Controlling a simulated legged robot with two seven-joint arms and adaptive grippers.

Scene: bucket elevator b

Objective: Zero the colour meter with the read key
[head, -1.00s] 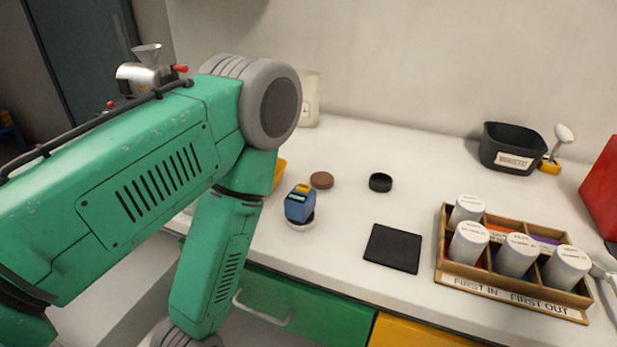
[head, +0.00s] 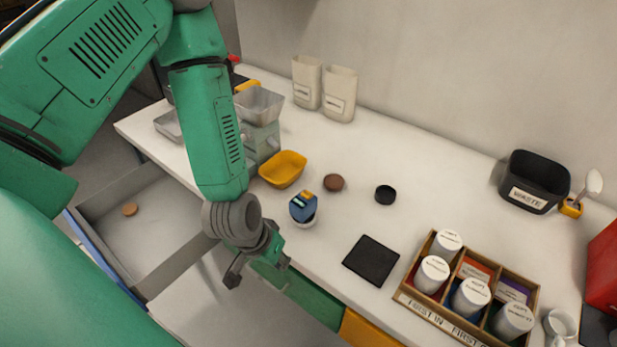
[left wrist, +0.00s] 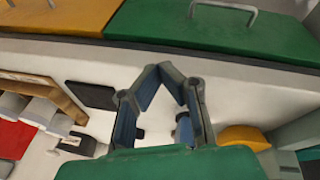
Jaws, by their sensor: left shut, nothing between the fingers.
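The colour meter (head: 303,207) is a small blue device with a lit screen and a yellow top part, standing on a round white base on the counter. My left gripper (head: 255,265) hangs in front of the counter's front edge, below and left of the meter in the head view, apart from it. In the left wrist view its fingertips (left wrist: 168,72) come together with nothing held. A blue piece behind the fingers there looks like the meter, partly hidden. The read key is too small to make out. My right gripper is not in view.
A brown disc (head: 333,183), a black ring-like cap (head: 385,195) and a yellow tray (head: 283,169) lie around the meter. A black mat (head: 371,261) and a wooden rack (head: 408,285) of white-lidded jars are to the right. An open drawer (head: 160,225) sticks out at left.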

